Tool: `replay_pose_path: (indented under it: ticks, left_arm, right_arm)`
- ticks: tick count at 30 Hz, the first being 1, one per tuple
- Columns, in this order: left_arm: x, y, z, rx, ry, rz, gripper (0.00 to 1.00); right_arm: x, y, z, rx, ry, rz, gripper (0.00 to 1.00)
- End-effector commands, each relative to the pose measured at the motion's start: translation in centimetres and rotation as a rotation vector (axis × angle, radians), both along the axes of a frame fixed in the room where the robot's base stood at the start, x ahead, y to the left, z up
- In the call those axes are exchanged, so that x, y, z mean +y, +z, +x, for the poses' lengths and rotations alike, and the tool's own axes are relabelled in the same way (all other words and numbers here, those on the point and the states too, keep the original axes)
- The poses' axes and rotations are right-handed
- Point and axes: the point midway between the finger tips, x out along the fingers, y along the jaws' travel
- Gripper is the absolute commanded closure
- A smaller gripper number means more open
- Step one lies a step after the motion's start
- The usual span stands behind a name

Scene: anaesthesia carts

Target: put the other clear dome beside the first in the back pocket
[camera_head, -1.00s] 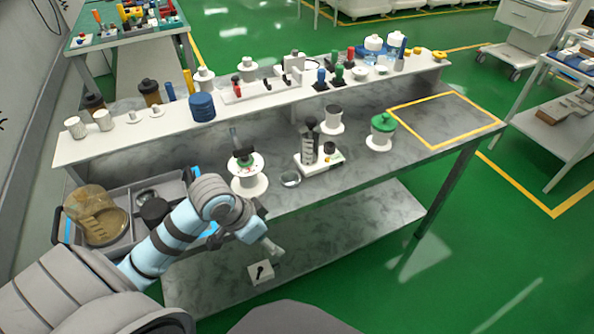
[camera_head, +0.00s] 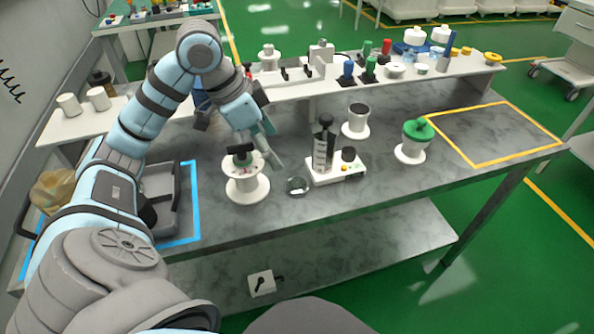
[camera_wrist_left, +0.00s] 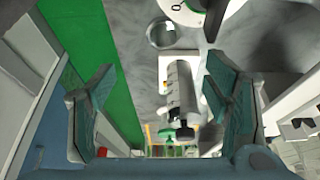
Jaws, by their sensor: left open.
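A small clear dome (camera_head: 297,186) lies on the grey marbled bench top, between a white spool stand and a white-based device. It also shows in the left wrist view (camera_wrist_left: 161,35), near the top and beyond the fingers. My left gripper (camera_head: 270,145) is open and empty above the bench, behind and to the left of the dome. In the left wrist view its spread fingers (camera_wrist_left: 160,82) have nothing held between them. The grey divided tray (camera_head: 184,190) is at the left of the bench; my left arm covers much of it, and the first dome is hidden. My right gripper is not in view.
The spool stand (camera_head: 246,188) with a dark top is close below my gripper. The device (camera_head: 335,172) with an upright cylinder stands right of the dome. A green-topped pot (camera_head: 414,142) is farther right. A white shelf (camera_head: 290,82) crowded with parts runs behind. The yellow-outlined area (camera_head: 500,135) is empty.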

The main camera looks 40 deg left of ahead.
Motion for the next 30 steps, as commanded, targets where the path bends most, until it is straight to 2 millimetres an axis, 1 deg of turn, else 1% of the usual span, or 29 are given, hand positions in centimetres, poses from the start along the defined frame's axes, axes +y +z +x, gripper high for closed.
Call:
replay_pose_path:
  ticks: [7, 9, 14, 19, 22, 27, 28, 30]
  left_arm:
    - [-1.5, -6.1, 1.9, 0.003, -0.001, -0.005, 0.29]
    - [-1.7, -7.3, 2.3, 0.002, 0.001, -0.003, 0.29]
    - [-2.1, -9.0, 3.2, 0.000, 0.003, -0.004, 0.29]
    - [-2.7, -12.0, 4.7, 0.003, 0.002, -0.002, 0.29]
    - [-2.8, -12.7, 4.9, 0.001, 0.003, 0.000, 0.29]
    - [-2.8, -12.5, 5.0, 0.000, 0.004, 0.001, 0.29]
    - [-2.8, -12.5, 5.0, 0.000, 0.004, 0.001, 0.33]
    - [-2.8, -12.5, 4.9, 0.000, 0.004, 0.001, 0.44]
  right_arm:
    - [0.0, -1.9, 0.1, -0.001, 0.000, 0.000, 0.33]
    - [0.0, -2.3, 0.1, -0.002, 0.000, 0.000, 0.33]
    - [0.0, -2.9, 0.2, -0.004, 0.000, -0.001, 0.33]
    - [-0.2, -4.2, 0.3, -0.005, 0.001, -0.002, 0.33]
    - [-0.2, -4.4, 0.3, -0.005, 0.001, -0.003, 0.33]
    - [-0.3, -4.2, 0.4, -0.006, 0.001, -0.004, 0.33]
    - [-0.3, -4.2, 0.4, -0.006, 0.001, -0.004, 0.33]
    - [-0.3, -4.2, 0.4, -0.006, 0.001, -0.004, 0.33]
